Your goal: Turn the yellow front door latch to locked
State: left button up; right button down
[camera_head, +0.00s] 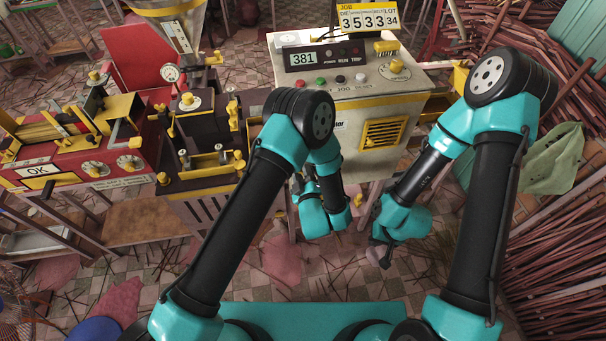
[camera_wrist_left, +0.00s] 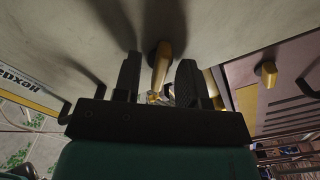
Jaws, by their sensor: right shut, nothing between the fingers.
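The yellow latch (camera_wrist_left: 161,62) is a short bar on the pale cabinet front in the left wrist view. It points mostly down the picture, slightly tilted. My left gripper (camera_wrist_left: 160,78) is open, with its two dark fingers on either side of the latch and visible gaps to it. In the head view, the left wrist hides these fingers in front of the cabinet. A small yellow piece (camera_head: 359,200) shows low beside that wrist; I cannot tell whether it is the latch. My right gripper (camera_head: 380,255) is shut and empty, below and right of the cabinet.
The pale control cabinet (camera_head: 360,155) carries a yellow vent (camera_head: 384,134), coloured buttons and a 381 display (camera_head: 303,58). A dark extruder (camera_head: 200,165) and a red machine (camera_head: 75,160) stand left. Red-brown sticks (camera_head: 560,240) are piled at right.

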pick_arm(q)
grip_shut()
dwell(0.4)
jog(key=shift+m, duration=0.3)
jog(key=m, duration=1.3)
dwell(0.3)
dwell(0.5)
grip_release()
